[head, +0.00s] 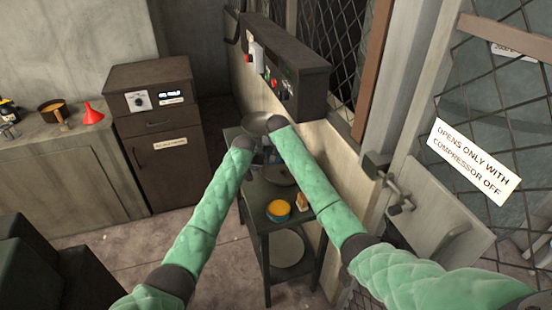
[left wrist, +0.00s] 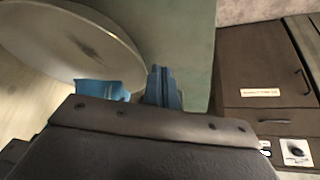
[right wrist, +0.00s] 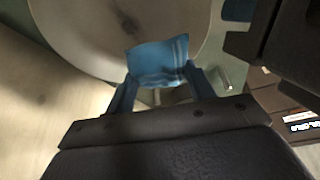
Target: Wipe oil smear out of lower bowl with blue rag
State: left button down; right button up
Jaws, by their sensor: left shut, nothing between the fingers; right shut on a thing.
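The blue rag (right wrist: 158,60) is pinched between the fingers of my right gripper (right wrist: 158,75); it also shows in the left wrist view (left wrist: 100,89). The rag is in front of a pale metal bowl (right wrist: 75,35) that has a dark smear (right wrist: 126,20) inside. I cannot tell whether the rag touches the bowl. The left wrist view shows the same bowl (left wrist: 50,40). My left gripper (left wrist: 162,88) is shut and empty beside it. In the head view, the lower bowl (head: 281,175) is partly hidden by my arms, with the upper bowl (head: 256,123) behind and above.
A yellow-topped tin (head: 278,210) and a small tan-topped item (head: 303,202) stand on the near part of the dark table. A round pale disc (head: 287,248) lies on its lower shelf. A control box (head: 285,70) and the wall close off the right side.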

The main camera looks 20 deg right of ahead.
pick_arm(q)
jog(key=shift+a+r, duration=0.1)
pick_arm(e)
jog(key=shift+r, duration=0.45)
jog(key=shift+d, duration=0.1)
